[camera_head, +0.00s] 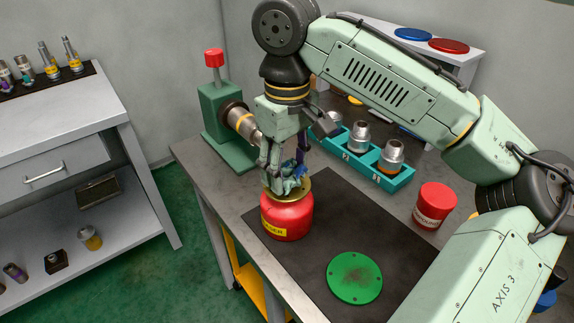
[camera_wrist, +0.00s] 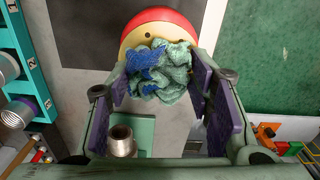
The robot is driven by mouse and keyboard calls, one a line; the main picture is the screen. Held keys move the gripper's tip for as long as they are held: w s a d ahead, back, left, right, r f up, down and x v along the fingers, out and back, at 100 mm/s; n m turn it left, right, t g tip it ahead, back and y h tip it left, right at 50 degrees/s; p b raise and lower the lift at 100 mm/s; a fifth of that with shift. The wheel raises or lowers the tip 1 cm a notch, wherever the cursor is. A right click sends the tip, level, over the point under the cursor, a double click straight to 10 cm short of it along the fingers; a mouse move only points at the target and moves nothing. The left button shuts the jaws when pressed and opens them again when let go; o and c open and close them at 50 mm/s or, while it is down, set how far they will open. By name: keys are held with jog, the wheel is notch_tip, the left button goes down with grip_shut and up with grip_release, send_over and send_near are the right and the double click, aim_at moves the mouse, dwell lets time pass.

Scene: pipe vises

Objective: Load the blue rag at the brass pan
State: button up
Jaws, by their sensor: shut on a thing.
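A crumpled blue and grey-green rag (camera_head: 290,185) is between the fingertips of my gripper (camera_head: 283,178). In the wrist view the rag (camera_wrist: 163,66) bunches out past both purple-padded fingers of my gripper (camera_wrist: 158,90). The brass pan (camera_head: 304,190) is the round top of a red can (camera_head: 288,220) with a yellow label. The rag is over the pan, low and close to it; I cannot tell whether it rests on it. The pan (camera_wrist: 133,41) also shows behind the rag in the wrist view.
A green disc (camera_head: 354,277) lies on the dark mat (camera_head: 330,215) in front. A red lidded tub (camera_head: 434,204) stands right. A teal rack (camera_head: 400,178) with metal fittings is behind. A green vise (camera_head: 222,125) holding a pipe is at back left.

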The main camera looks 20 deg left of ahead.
aim_at(287, 168)
jog(key=shift+r+p, duration=1.3)
jog(key=shift+r, duration=1.25)
